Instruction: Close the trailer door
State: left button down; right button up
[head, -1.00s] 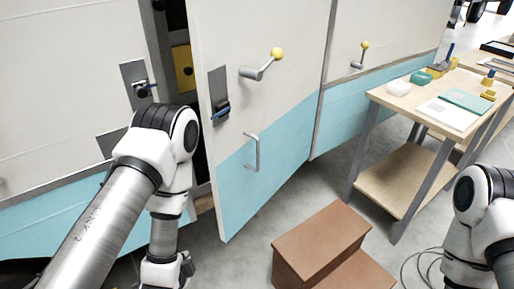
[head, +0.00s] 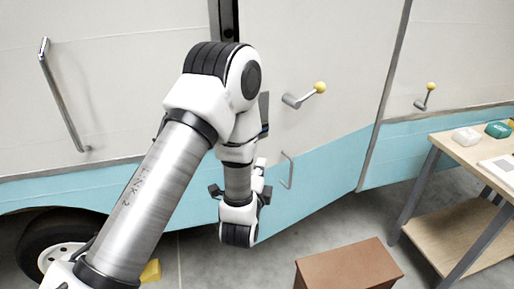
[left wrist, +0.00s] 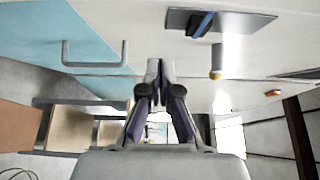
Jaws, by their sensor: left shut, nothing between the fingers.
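The trailer door (head: 340,70) is a cream panel with a light blue lower part, standing slightly ajar with a dark gap (head: 228,20) at its left edge. It carries a grey bar handle (head: 287,170) and a crank lever with a yellow knob (head: 305,95). A dark latch plate (head: 264,108) is partly hidden by my left arm. In the left wrist view the door face fills the top, with the bar handle (left wrist: 95,65) and latch (left wrist: 205,22). My left gripper (left wrist: 160,68) is shut and empty, close to the door face. My right gripper is out of view.
A brown step (head: 348,268) stands on the floor below the door. A wooden workbench (head: 470,150) with small items is at the right. A trailer wheel (head: 55,245) is at lower left. A long grab bar (head: 62,95) is on the left wall.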

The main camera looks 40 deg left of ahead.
pick_arm(q)
jog(key=w+a+p, duration=0.2)
jog(key=w+a, duration=0.3)
jog(key=shift+a, duration=0.3)
jog(key=shift+w, duration=0.1)
jog(key=shift+f, duration=0.1)
jog(key=w+a+p, duration=0.2)
jog(key=w+a, duration=0.4)
jog(key=a, duration=0.6)
jog(key=shift+w+a, duration=0.2)
jog(key=shift+a, duration=0.1)
